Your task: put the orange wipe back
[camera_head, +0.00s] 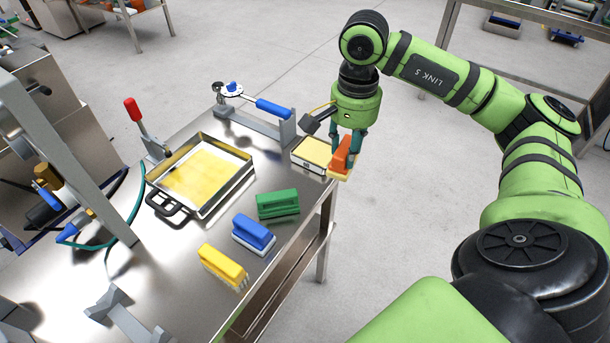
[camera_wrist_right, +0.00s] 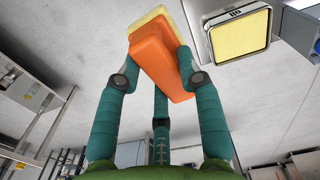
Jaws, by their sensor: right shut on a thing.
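The orange wipe (camera_head: 342,155) has an orange handle and a pale yellow pad below. My right gripper (camera_head: 349,146) is shut on its handle and holds it at the right edge of the steel table, beside a small shallow tray with a yellow surface (camera_head: 313,150). In the right wrist view the wipe (camera_wrist_right: 160,60) sits between the teal fingers of my right gripper (camera_wrist_right: 158,75), with the yellow-filled tray (camera_wrist_right: 240,34) apart from it at the upper right. My left gripper is not in view.
Green (camera_head: 278,204), blue (camera_head: 254,234) and yellow (camera_head: 222,266) brushes stand in a row on the table (camera_head: 165,262). A larger pan with a yellow bottom (camera_head: 202,174) lies left of them. A blue-handled lever device (camera_head: 262,108) and a red-handled lever (camera_head: 134,110) stand behind.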

